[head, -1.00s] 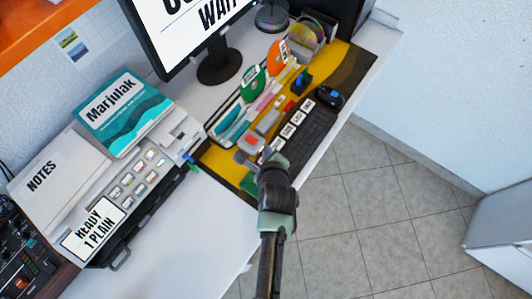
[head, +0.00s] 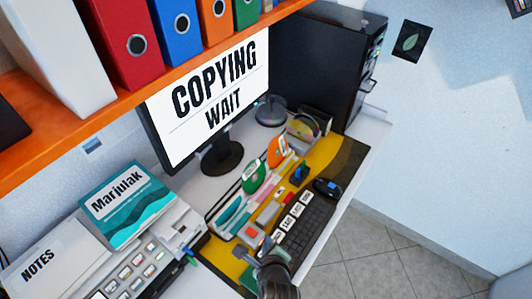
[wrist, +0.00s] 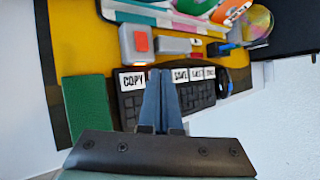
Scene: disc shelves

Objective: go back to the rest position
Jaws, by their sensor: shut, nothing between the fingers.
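My gripper (wrist: 160,78) shows in the wrist view with its two blue-grey fingers pressed together and nothing between them. Its fingertips lie over the black keyboard (wrist: 197,98) in the picture, beside the white COPY key (wrist: 132,81). I cannot tell the height of the fingertips above the keys. In the head view, my gripper is at the bottom centre, near the near end of the keyboard (head: 309,229); my arm is mostly cut off below.
The monitor (head: 207,100) reads COPYING WAIT. A grey block with a red button (wrist: 137,43) and a green pad (wrist: 90,108) lie near my gripper. An orange shelf (head: 95,115) with binders overhangs the desk. A black tower (head: 325,65) stands behind. Open floor (head: 375,255) is at right.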

